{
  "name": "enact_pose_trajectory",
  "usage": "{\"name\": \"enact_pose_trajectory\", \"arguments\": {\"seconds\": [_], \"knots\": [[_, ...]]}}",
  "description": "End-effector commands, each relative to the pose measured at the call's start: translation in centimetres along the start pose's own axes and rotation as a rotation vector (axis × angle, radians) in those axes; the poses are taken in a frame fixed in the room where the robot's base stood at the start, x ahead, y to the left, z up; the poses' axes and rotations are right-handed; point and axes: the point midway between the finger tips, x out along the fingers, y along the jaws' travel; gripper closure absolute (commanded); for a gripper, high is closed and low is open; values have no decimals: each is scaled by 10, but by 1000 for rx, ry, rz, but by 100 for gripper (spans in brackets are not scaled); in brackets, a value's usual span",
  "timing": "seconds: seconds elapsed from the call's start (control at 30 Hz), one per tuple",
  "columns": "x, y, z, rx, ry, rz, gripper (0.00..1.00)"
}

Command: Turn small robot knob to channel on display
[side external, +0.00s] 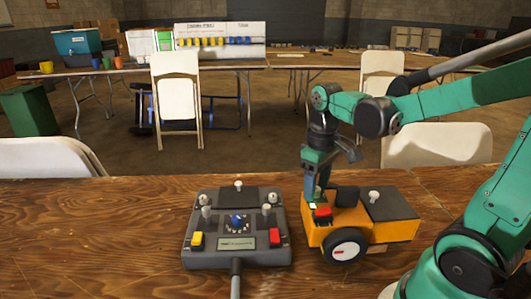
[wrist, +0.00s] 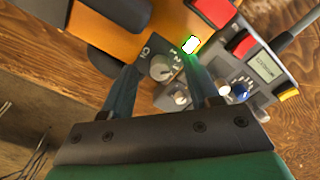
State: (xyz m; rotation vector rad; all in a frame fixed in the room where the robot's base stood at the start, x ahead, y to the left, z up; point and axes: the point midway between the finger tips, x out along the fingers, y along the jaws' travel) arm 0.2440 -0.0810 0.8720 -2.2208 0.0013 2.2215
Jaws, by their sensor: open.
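The small robot (side external: 335,232) is an orange box with dark wheels on the wooden table. Its round grey knob (wrist: 162,68) sits on a dark panel with printed numbers in the wrist view. The channel that the knob points to cannot be read surely. My gripper (wrist: 160,66) is open, with one finger on each side of the knob; contact cannot be told. In the side view my gripper (side external: 313,192) points down over the small robot's left end, and the knob is hidden. The display (side external: 237,243) is on the grey controller (side external: 205,258); its text is too small to read.
The controller stands just left of the small robot and carries a blue knob (side external: 238,222), yellow button (side external: 197,239), red button (side external: 275,237) and several sticks. A lit green-white lamp (wrist: 192,45) is near my right fingertip. The table's left part is clear.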

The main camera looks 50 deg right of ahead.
Motion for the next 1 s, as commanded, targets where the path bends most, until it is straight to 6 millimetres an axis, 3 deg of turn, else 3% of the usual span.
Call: {"name": "enact_pose_trajectory", "arguments": {"seconds": [0.5,0.87,1.0], "knots": [[-51,0,0,0,0,0,46],[-54,0,0,0,2,1,46],[-50,-13,-2,-6,86,24,46]]}}
